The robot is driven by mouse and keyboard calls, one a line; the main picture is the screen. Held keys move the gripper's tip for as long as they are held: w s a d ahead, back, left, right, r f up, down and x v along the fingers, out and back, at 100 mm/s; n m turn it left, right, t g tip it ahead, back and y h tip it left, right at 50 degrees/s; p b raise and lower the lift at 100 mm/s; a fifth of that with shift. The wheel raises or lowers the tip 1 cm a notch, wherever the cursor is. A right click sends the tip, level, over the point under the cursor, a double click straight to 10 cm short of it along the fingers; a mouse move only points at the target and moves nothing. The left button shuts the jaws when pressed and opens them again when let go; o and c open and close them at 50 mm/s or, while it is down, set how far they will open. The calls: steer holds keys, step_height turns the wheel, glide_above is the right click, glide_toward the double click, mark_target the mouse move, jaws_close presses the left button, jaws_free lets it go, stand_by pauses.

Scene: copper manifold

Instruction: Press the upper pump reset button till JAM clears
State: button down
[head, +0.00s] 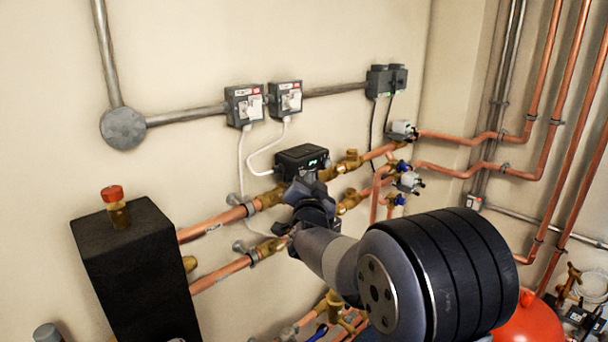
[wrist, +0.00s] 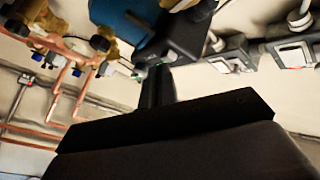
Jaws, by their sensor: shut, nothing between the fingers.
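The upper pump (head: 300,155) is a dark box on the upper copper line, with a small green display on its front face. Its lettering is too small to read. In the wrist view the pump's dark housing (wrist: 185,35) is at the top centre, with a green glow at its edge. My gripper (head: 306,181) is shut and empty, just below and in front of the pump face. In the wrist view the dark fingers (wrist: 158,78) reach up close to the green glow. I cannot tell whether they touch the pump. The reset button is not distinguishable.
Two switch boxes (head: 244,104) (head: 286,97) are on the wall above, with white cables hanging down. A black box (head: 135,265) with a red-capped fitting stands at left. Copper pipes (head: 207,226) and brass valves crowd the area around the gripper. A red vessel (head: 530,325) is at lower right.

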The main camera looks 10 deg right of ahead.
steer(key=shift+w+a, duration=0.2)
steer(key=shift+w, duration=0.05)
steer(key=shift+s+d, duration=0.1)
stand_by(0.6)
steer(key=shift+s+d+b, duration=0.45)
steer(key=shift+s+b, duration=0.15)
steer(key=shift+b, duration=0.05)
steer(key=s+d+b, duration=0.1)
steer(key=s, duration=0.1)
steer(key=s+d+b, duration=0.2)
steer(key=shift+a, duration=0.1)
stand_by(0.7)
